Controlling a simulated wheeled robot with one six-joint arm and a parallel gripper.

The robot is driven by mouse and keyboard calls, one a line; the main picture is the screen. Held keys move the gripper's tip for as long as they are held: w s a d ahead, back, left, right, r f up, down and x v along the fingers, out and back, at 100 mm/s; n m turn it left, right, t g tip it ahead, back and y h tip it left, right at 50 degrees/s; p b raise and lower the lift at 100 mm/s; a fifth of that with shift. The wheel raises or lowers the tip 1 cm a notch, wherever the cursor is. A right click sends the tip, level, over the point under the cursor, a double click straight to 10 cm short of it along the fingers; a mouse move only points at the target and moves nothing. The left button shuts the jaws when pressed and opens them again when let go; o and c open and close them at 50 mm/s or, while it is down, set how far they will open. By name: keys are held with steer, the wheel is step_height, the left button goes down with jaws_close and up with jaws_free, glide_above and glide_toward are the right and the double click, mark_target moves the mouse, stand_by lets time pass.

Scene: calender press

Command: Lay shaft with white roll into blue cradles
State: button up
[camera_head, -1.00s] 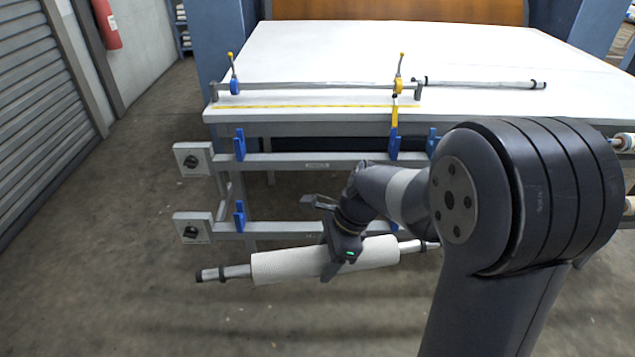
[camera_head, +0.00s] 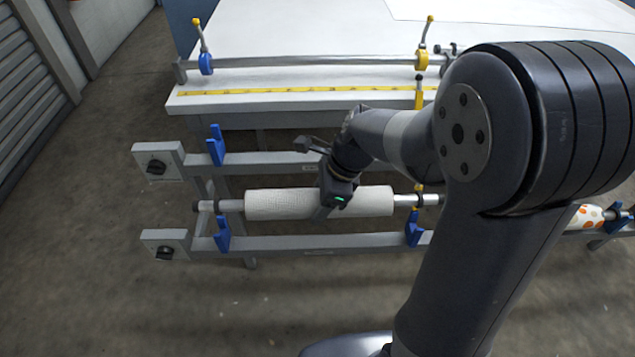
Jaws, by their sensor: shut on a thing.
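The white textured roll (camera_head: 285,204) is on a metal shaft (camera_head: 234,206) with dark collars near its ends. My gripper (camera_head: 335,198) is shut on the roll right of its middle and holds the shaft nearly level. The shaft appears between the upper and lower rails. Its left part is just above the lower left blue cradle (camera_head: 222,235), its right part just above the lower right blue cradle (camera_head: 413,232). I cannot tell whether it touches them. The upper left blue cradle (camera_head: 215,146) is empty. My arm hides part of the upper rail's right side.
A white-topped table (camera_head: 300,45) stands behind, with a yellow measuring strip (camera_head: 270,92) and a bar with blue and yellow clamps. Grey boxes with black knobs (camera_head: 155,166) sit at the rails' left ends. An orange-dotted roll (camera_head: 588,216) is at right. The floor in front is clear.

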steer(key=shift+f+b, duration=3.7)
steer(key=shift+f, duration=0.85)
steer(key=shift+f, duration=0.45)
steer(key=o, duration=1.4)
steer(key=shift+c, duration=0.2)
steer(key=p+v, duration=0.2)
steer(key=v, duration=0.8)
steer(key=shift+d+r, duration=0.2)
steer(key=shift+r, duration=0.15)
steer(key=shift+f, duration=0.1)
